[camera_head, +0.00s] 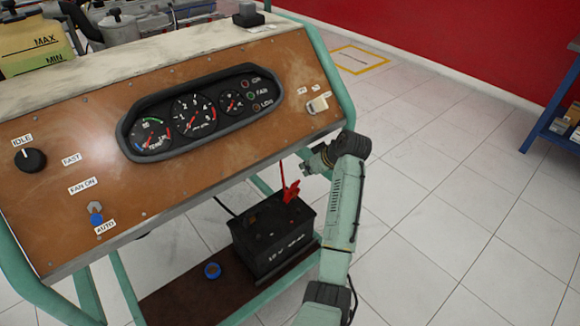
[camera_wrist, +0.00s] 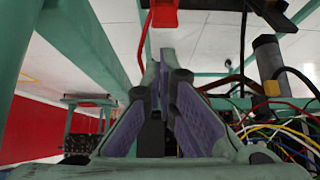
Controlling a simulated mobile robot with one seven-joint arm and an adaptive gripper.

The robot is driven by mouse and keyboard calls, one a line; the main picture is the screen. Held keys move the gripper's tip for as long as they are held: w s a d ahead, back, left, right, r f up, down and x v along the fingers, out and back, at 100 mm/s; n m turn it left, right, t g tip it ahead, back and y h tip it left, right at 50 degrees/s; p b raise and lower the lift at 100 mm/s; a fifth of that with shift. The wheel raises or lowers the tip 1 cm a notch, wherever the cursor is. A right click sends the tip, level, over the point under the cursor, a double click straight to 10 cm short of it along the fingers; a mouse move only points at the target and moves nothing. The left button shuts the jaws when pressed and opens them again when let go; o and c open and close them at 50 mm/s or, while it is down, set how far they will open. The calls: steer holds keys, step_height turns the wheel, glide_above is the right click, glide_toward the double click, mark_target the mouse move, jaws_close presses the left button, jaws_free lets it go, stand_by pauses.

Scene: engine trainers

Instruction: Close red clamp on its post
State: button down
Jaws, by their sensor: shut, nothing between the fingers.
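The red clamp (camera_head: 291,191) stands on top of the black battery (camera_head: 262,243), with a red cable running up from it. The post under it is hidden or too small to make out. My gripper (camera_head: 305,170) is just above and to the right of the clamp in the head view. In the wrist view, the red clamp (camera_wrist: 165,15) is at the top edge, beyond the fingertips of my gripper (camera_wrist: 164,66). The fingers are shut and empty, with a gap between them and the clamp.
The battery sits on a brown shelf (camera_head: 180,296) below the instrument panel (camera_head: 75,165). Several coloured wires (camera_wrist: 285,135) show at the right of the wrist view.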

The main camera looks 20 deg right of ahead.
steer(key=shift+r, duration=0.1)
steer(key=shift+s, duration=0.1)
steer(key=p+x, duration=0.1)
steer(key=x, duration=0.9)
steer(key=shift+p, duration=0.3)
